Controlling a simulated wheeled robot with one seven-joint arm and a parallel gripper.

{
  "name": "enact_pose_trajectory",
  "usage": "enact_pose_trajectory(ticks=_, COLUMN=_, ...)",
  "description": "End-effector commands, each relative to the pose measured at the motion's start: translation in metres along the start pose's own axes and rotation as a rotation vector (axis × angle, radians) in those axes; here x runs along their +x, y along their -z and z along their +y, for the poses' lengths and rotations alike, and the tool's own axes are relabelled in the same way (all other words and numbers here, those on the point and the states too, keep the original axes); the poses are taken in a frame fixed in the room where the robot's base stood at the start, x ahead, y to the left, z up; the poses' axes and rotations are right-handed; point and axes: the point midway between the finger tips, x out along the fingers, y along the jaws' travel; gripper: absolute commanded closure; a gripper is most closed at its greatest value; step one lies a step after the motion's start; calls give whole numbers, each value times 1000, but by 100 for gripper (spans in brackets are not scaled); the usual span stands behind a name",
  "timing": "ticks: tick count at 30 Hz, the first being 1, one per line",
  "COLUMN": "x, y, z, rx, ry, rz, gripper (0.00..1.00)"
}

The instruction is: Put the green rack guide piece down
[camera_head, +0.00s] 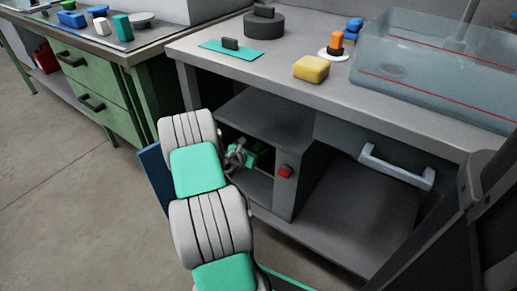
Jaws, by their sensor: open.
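My gripper (238,155) is at the open compartment under the grey worktop, largely hidden behind my white and teal arm. It is open; its fingertips are hard to make out. A small green piece (253,153), which looks like the rack guide piece, is just right of my gripper, inside the compartment. It is partly hidden, and I cannot tell whether it touches the gripper or what it rests on. The compartment's dark cabinet (268,121) has a red button (285,171) on its front right post.
The worktop (290,101) holds a teal plate with a dark grip (230,46), a yellow block (311,69), a dark round weight (264,25) and a clear tank (430,65). A pale handle (397,167) juts out below. A green drawer bench (88,85) stands left; floor there is clear.

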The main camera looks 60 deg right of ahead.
Motion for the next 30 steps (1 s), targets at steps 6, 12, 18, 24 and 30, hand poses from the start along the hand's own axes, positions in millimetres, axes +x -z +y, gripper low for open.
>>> enact_pose_trajectory(ticks=6, x=-25, y=-6, z=2, rx=-2, ry=-3, rz=2, gripper=42)
enact_pose_trajectory(ticks=12, x=-78, y=-7, z=2, rx=-5, ry=-5, rz=0, gripper=42)
enact_pose_trajectory(ticks=18, x=-114, y=-4, z=1, rx=-3, ry=-2, rz=1, gripper=42)
enact_pose_trajectory(ticks=24, x=-125, y=-3, z=3, rx=31, ry=-3, rz=12, gripper=42)
enact_pose_trajectory(ticks=30, x=-221, y=9, z=50, rx=605, ry=-13, rz=331, gripper=42)
